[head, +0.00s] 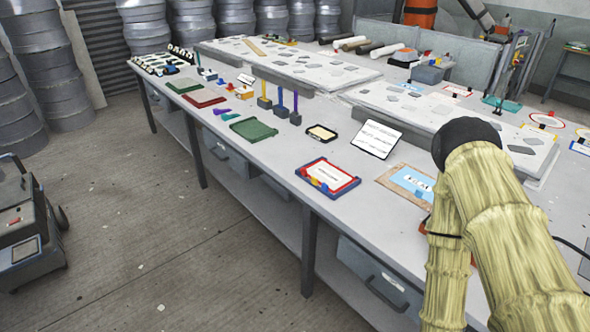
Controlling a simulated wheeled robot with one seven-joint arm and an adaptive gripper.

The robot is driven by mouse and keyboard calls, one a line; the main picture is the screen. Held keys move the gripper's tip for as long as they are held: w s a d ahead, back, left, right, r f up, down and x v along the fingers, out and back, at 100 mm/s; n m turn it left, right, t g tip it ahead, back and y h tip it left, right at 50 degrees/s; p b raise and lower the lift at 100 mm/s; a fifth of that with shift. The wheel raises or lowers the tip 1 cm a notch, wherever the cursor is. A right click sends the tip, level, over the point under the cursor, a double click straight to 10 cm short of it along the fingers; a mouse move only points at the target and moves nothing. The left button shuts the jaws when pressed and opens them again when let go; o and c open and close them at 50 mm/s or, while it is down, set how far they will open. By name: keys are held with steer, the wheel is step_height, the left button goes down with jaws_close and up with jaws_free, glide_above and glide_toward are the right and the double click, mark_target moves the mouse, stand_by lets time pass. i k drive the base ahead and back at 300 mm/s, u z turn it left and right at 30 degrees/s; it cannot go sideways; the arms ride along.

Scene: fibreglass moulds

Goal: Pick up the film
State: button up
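No item is clearly readable as the film. Several rolls lie at the back of the workbench, among them white rolls (381,50) and a dark roll (372,46), and they may be film; I cannot tell. A light blue sheet with dark print (413,183) lies in a brown frame on the bench, just left of my arm. My arm, in a yellowish cover with a dark joint, fills the right foreground and hides part of the bench. My gripper does not show.
The long grey workbench (262,176) carries several trays, a green one (253,129), a red and blue framed board (327,177), a tilted white card (376,138) and upright coloured posts. Metal drums stand at the back left. A grey cart (25,225) stands left; the floor between is clear.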

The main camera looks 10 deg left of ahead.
mark_target(417, 183)
steer(key=u, duration=0.05)
steer(key=i, duration=0.85)
steer(key=z, duration=2.8)
steer(key=k, duration=0.8)
steer(key=u, duration=1.85)
